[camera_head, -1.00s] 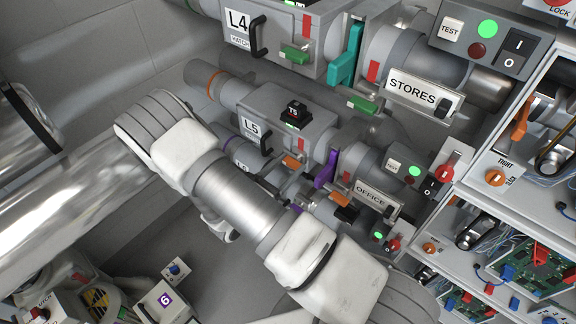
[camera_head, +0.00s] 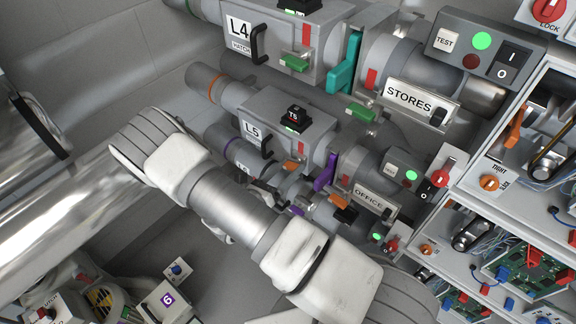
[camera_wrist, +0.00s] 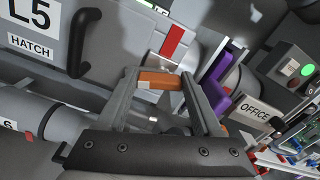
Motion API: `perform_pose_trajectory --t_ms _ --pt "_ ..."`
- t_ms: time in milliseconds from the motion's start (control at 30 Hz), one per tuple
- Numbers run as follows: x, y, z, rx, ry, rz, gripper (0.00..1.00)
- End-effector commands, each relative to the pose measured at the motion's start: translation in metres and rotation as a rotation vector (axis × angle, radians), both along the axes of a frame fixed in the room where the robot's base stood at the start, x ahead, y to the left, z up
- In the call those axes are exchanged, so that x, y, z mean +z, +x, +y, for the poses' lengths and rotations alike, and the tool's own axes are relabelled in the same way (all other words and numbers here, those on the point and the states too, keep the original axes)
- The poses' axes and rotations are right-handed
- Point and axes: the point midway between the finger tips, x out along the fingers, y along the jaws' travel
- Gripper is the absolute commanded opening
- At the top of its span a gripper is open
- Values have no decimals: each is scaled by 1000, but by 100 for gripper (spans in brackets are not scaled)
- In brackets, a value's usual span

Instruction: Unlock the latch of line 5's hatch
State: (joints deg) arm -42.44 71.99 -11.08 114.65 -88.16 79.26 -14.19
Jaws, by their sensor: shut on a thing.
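Line 5's hatch is a grey box with an "L5" label (camera_head: 252,130) and a black handle (camera_head: 267,147); the label (camera_wrist: 30,14) and handle (camera_wrist: 82,42) also show in the wrist view. Its orange latch (camera_head: 291,165) is on the lower front of the box, below a red stripe. In the wrist view my gripper (camera_wrist: 158,80) has its two fingers at either end of the orange latch (camera_wrist: 160,81), shut on it. In the head view my arm hides part of the gripper (camera_head: 277,190).
Line 4's box with a green latch (camera_head: 294,63) is above. A purple lever (camera_head: 326,172) stands right of the latch, near the OFFICE plate (camera_head: 369,198). A lower pipe (camera_wrist: 30,122) runs close on the left in the wrist view.

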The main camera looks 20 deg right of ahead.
Motion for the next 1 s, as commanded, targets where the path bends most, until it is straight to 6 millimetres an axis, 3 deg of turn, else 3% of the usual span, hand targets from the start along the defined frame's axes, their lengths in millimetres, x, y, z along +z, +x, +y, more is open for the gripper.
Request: perform_pose_trajectory --t_ms 1000 --pt "-3 2 2 0 -556 769 12"
